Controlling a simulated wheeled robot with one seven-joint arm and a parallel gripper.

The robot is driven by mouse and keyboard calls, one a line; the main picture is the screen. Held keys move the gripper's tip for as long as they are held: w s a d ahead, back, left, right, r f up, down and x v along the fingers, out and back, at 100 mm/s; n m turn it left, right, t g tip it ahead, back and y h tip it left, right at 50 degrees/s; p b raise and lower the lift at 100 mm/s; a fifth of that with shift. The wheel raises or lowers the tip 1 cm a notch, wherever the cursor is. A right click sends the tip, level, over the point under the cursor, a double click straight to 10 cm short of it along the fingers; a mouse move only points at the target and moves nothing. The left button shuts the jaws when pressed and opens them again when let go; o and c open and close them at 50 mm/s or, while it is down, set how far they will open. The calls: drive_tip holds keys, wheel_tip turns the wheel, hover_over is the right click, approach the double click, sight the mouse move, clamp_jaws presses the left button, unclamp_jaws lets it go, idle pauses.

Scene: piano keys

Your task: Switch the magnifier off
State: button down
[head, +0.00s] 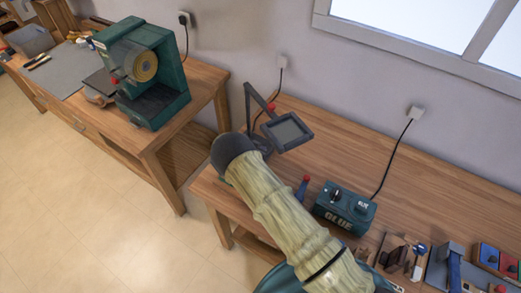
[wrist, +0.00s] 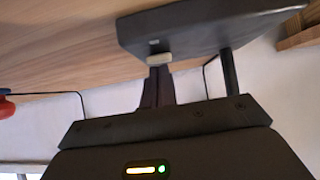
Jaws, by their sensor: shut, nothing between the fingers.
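The magnifier (head: 287,131) stands near the left end of the workbench, with a dark square lens frame on a jointed arm. In the wrist view, its dark base (wrist: 205,28) fills the upper part, with its post (wrist: 226,72) at the right. A small pale switch (wrist: 158,58) sits on the base's near edge. My gripper (wrist: 158,72) is shut and empty, its tips right at the switch; I cannot tell if they touch it. In the head view my own arm hides the fingers and part of the base.
A green glue box (head: 345,208) and a small red and blue object (head: 302,187) are right of my arm. Tools and trays (head: 455,265) lie farther right. A green machine (head: 150,75) stands on the left table. Bare bench top (head: 340,150) lies right of the magnifier.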

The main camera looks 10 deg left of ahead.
drive_tip(key=shift+w+d+r+b, duration=0.2)
drive_tip(key=shift+w+b, duration=0.1)
drive_tip(key=shift+w, duration=0.3)
drive_tip(key=r, duration=0.1)
drive_tip(key=r+p, duration=0.2)
drive_tip(key=r, duration=0.1)
drive_tip(key=shift+w+d, duration=0.1)
drive_tip(key=shift+w, duration=0.25)
drive_tip(key=shift+s+r+b, duration=0.15)
drive_tip(key=shift+r+b, duration=0.1)
drive_tip(key=shift+b, duration=0.05)
drive_tip(key=s+a+r+b, duration=0.1)
drive_tip(key=s+r+b, duration=0.1)
drive_tip(key=s+r, duration=0.3)
wheel_tip(320, 180, up, 3)
drive_tip(key=shift+a+f, duration=0.15)
drive_tip(key=shift+a, duration=0.25)
drive_tip(key=shift+f, duration=0.1)
